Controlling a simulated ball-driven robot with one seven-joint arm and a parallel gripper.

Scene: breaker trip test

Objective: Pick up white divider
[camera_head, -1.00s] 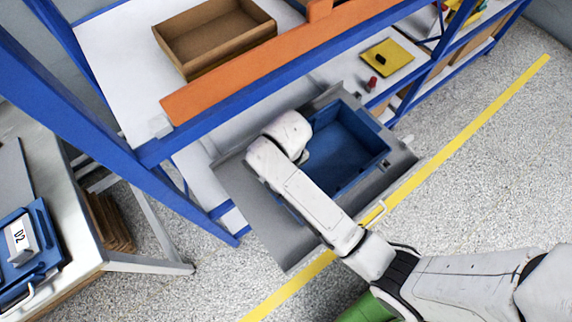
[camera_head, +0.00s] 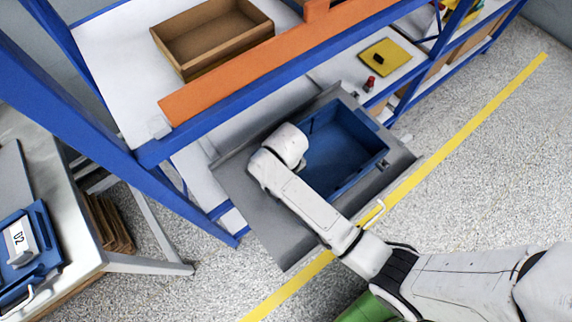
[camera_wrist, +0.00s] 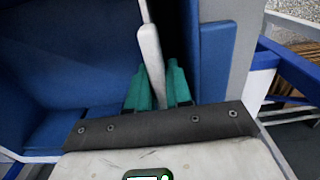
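The white divider (camera_wrist: 151,55) shows in the wrist view as a thin upright white strip, slightly tilted, beside the blue wall of a bin. My gripper (camera_wrist: 159,90) has two teal fingers, one on each side of the divider's lower part. The fingers are close to it, but I cannot tell whether they press on it. In the head view my arm reaches over the blue bin (camera_head: 345,150), and its wrist hides the gripper and the divider. The bin's visible inside looks empty.
The bin sits on a grey pulled-out tray (camera_head: 268,228) below the shelf's orange beam (camera_head: 250,75). A brown box (camera_head: 212,38) stands on the shelf above. A yellow plate (camera_head: 385,57) and a small red item (camera_head: 369,84) lie right. A table (camera_head: 75,235) stands left.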

